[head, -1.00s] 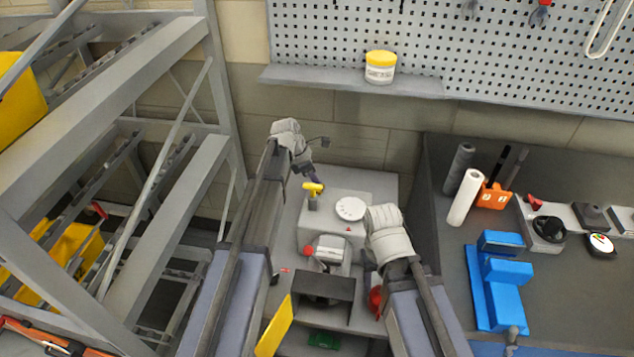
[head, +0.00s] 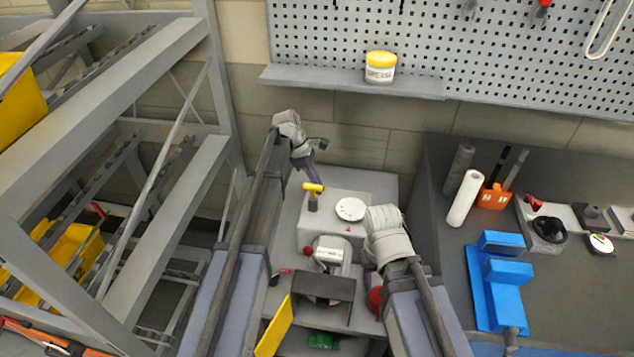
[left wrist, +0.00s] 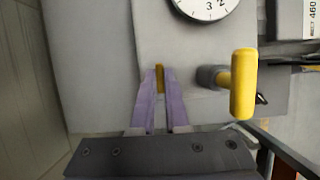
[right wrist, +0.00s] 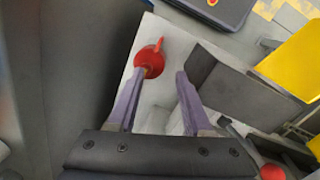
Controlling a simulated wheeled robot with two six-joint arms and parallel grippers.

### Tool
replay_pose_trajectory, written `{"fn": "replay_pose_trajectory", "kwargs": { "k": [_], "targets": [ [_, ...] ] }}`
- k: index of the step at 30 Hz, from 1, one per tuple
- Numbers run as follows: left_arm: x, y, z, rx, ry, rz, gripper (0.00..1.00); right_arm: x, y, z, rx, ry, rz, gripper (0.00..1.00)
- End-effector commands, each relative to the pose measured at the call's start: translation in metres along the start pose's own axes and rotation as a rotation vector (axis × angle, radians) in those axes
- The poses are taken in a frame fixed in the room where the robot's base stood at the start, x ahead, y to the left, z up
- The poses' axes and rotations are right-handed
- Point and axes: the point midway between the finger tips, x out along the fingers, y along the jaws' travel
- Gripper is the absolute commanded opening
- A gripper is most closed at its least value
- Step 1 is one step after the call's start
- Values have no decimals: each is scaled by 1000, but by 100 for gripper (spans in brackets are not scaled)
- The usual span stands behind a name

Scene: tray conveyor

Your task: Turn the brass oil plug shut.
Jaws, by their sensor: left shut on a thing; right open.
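The brass oil plug (left wrist: 160,77) is a small, narrow brass-yellow piece on the light grey machine block (left wrist: 150,35) in the left wrist view. My left gripper (left wrist: 160,74) is shut on it, one purple finger on each side. The fingers hide part of the plug, so its turn angle cannot be told. In the head view my left gripper (head: 318,181) reaches the back of the block, and the plug is not clear there. My right gripper (right wrist: 159,76) is open and empty, its fingertips near a red knob (right wrist: 148,60).
A yellow T-handle (left wrist: 243,84) stands close to the right of my left fingers. A white round dial (head: 350,209) sits on the block. A yellow panel (head: 273,325) and a dark box (head: 324,289) stand in front. A shelf rack (head: 165,85) fills the left side.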

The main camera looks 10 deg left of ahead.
Motion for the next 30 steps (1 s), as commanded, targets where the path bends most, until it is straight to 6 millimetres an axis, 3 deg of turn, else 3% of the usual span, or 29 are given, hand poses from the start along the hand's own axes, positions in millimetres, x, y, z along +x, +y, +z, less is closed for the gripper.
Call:
{"fn": "replay_pose_trajectory", "kwargs": {
  "k": [6,7,14,23,30],
  "targets": [
    [0,0,0,0,1,0,0,0,0,0,0,0,0,50],
    [0,0,0,0,1,0,16,0,0,0,0,0,0,50],
    [0,0,0,-1,0,0,42,0,0,0,0,0,0,50],
    [-1,0,0,-2,0,1,42,-1,0,0,0,0,0,50],
    [-16,0,1,-3,0,1,42,-16,2,1,0,0,0,50]
  ]
}}
